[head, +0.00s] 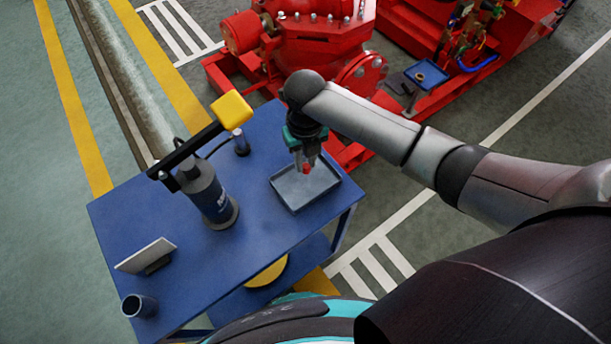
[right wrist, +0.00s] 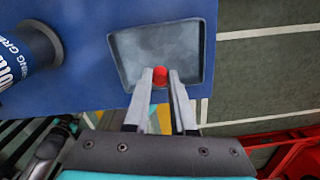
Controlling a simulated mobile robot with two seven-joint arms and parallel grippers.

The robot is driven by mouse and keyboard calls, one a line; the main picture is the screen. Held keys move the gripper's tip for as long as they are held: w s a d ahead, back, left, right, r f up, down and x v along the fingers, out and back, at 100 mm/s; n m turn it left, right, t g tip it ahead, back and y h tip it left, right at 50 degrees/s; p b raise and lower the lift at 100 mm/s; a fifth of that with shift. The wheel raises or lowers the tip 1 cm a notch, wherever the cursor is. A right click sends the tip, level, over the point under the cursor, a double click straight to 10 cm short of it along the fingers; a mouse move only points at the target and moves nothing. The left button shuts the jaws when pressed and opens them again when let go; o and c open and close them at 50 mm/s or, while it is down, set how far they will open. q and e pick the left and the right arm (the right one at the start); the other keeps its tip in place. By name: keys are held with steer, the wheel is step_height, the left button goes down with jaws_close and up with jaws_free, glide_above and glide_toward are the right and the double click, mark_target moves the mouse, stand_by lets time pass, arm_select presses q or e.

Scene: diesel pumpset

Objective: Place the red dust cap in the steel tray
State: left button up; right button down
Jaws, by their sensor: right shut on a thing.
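The red dust cap (right wrist: 160,76) is held between the fingertips of my right gripper (right wrist: 158,80). In the head view the cap shows as a small red spot (head: 307,168) at the tips of the right gripper (head: 306,164). The grey steel tray (head: 294,207) lies on the blue table, and my right gripper is above its far part. In the right wrist view the tray (right wrist: 207,60) lies beyond the fingertips, with no other thing visible in it. The exact height of the cap over the tray is hard to tell. My left gripper is not in view.
The red pumpset (head: 318,55) stands behind the table.

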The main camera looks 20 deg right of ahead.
mark_target(305, 182)
steer(key=shift+f+b, duration=0.85)
steer(key=shift+f, duration=2.3)
steer(key=shift+f, duration=0.15)
steer(key=c, duration=0.7)
jaws_free()
steer(key=shift+c, duration=0.2)
step_height(305, 182, up, 11)
steer(key=p, duration=0.3)
steer(key=shift+r+p, duration=0.35)
steer(key=shift+r, duration=0.35)
